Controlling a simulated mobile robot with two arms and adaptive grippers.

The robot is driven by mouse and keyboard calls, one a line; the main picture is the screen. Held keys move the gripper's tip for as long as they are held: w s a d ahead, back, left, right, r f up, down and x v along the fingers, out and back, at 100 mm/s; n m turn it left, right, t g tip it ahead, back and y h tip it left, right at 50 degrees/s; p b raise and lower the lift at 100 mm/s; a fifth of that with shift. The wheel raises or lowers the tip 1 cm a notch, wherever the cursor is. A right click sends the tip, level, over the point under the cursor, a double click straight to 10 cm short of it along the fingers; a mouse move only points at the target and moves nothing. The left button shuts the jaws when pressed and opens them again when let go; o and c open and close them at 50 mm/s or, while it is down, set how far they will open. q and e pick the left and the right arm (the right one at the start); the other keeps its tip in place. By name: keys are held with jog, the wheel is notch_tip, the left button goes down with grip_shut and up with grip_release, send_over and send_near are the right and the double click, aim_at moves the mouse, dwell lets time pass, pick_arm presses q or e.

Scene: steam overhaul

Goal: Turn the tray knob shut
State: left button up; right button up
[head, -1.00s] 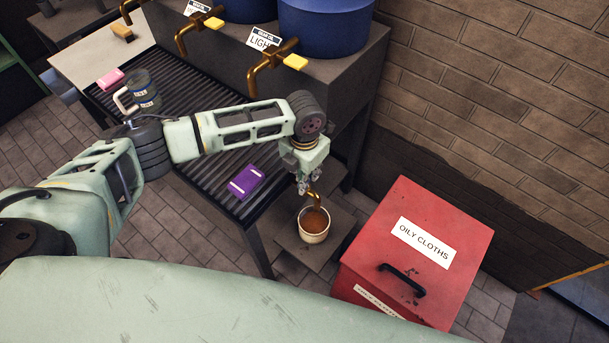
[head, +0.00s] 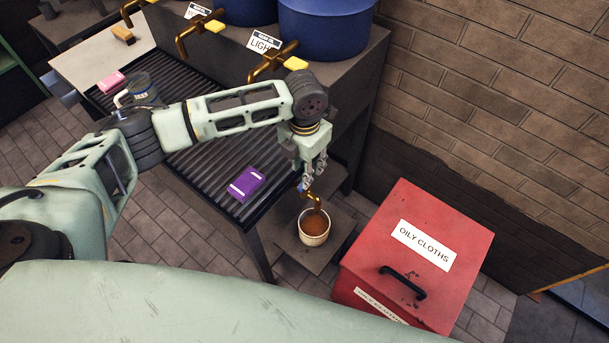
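The slatted drip tray (head: 205,165) has a brass outlet (head: 314,198) low at its near right corner, above a pail of brown liquid (head: 314,223). The tray knob cannot be clearly made out; it is small or hidden around the outlet under my gripper. My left gripper (head: 314,175) points down just above the outlet. Its fingers look spread, with nothing visible held between them. Whether a fingertip touches the outlet cannot be told. My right gripper is not in view.
A purple box (head: 246,184), a pink box (head: 110,82) and a mug (head: 143,90) stand on the tray. Blue drums (head: 325,28) with brass taps (head: 270,62) are behind. A red oily-cloths bin (head: 460,235) stands right of the pail, close to my arm.

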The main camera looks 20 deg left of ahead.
pick_arm(q)
notch_tip(320, 180, up, 6)
jog(key=shift+r, duration=0.1)
dwell(0.5)
